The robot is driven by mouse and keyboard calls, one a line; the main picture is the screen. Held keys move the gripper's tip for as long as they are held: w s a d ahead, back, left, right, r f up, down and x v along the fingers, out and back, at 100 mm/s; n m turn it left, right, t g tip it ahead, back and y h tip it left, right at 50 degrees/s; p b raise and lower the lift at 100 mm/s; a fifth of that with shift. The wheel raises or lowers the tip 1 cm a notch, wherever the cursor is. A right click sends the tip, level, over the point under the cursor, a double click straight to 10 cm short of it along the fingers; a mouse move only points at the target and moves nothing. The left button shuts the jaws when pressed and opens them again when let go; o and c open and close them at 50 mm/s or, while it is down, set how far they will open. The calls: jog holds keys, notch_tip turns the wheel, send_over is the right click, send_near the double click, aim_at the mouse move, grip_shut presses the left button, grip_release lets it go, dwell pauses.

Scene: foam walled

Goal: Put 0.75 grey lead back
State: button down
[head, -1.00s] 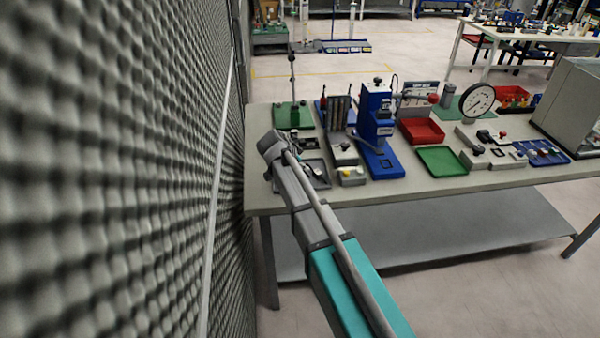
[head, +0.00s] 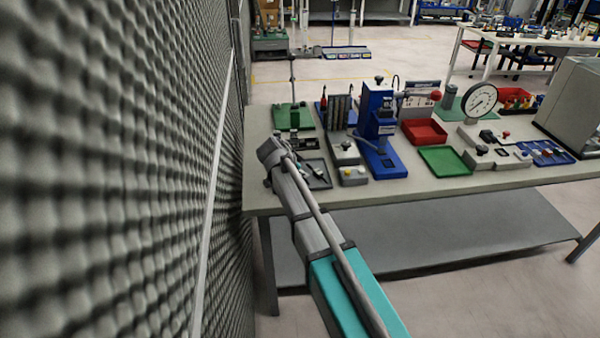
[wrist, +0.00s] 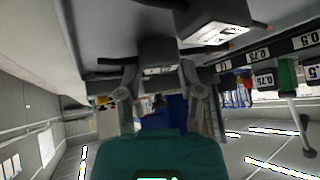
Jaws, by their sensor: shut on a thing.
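My gripper (wrist: 160,88) shows in the wrist view with its two fingers closed on a dark grey piece (wrist: 158,52), which looks like the grey lead; its marking is not readable. In the head view my gripper is mostly hidden behind my arm, low over the left end of the bench (head: 440,192). In the wrist view, which appears upside down, dark blocks with white labels such as 0.5 and 0.75 (wrist: 264,80) stand at the right, apart from the fingers.
A grey tray (head: 324,184) lies right beside my gripper. A rack with upright grey slots (head: 339,111) and a blue press (head: 376,108) stand behind it. The foam wall (head: 110,170) is close on the left. A green tray (head: 445,161) is farther right.

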jog(key=shift+f, duration=0.15)
jog(key=shift+c, duration=1.1)
grip_release()
jog(key=shift+p+v, duration=0.6)
jog(key=shift+v, duration=0.2)
jog(key=p+v, duration=0.8)
jog(key=v, duration=0.2)
jog(key=shift+r, duration=0.35)
jog(key=shift+s+a, duration=0.1)
